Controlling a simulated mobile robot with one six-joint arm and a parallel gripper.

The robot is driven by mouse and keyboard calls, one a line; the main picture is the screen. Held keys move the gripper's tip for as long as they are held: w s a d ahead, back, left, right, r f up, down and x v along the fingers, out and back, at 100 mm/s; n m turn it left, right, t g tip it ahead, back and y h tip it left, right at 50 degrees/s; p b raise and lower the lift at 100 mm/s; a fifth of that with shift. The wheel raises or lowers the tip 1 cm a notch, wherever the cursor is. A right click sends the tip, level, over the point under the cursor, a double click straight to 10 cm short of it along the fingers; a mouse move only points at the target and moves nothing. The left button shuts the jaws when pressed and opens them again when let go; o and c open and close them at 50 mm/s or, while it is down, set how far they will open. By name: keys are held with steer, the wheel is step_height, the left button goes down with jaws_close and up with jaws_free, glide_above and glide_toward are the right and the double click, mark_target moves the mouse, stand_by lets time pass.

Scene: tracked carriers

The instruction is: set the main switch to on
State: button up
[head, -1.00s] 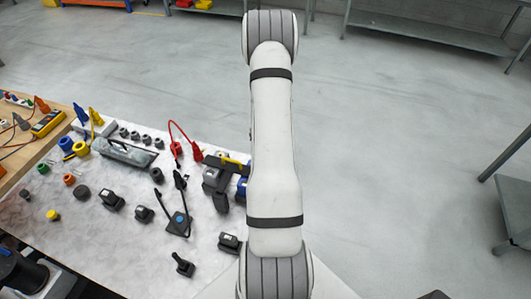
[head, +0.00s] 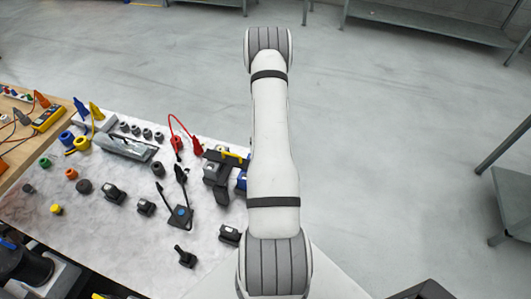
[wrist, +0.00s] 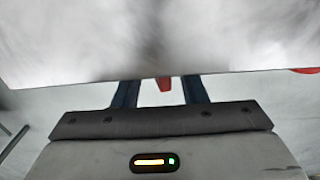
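The bench top (head: 110,225) carries several dark switches and knobs. I cannot tell which of them is the main switch. A small black lever switch (head: 186,258) sits near its front edge, and a black part with two long arms and a blue spot (head: 180,215) stands behind it. My gripper is hidden behind my arm in the head view. In the wrist view my gripper (wrist: 160,92) shows two dark blue fingers standing apart. A small red thing (wrist: 164,84) shows between them, and I cannot tell whether they touch it. A blurred pale surface fills the view beyond.
Red plugs on a looped lead (head: 178,143), a grey handled block (head: 125,143) and a black unit with a yellow bar (head: 230,155) stand along the back. A yellow meter (head: 48,118) lies at left. The floor at right is clear up to a grey shelf (head: 508,205).

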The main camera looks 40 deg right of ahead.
jaws_close()
stand_by(1.4)
steer(key=shift+o, duration=0.2)
jaws_free()
steer(key=shift+r, duration=0.1)
steer(key=shift+r+b, duration=1)
steer(key=shift+r, duration=2.85)
steer(key=shift+f, duration=0.1)
steer(key=shift+c, duration=0.5)
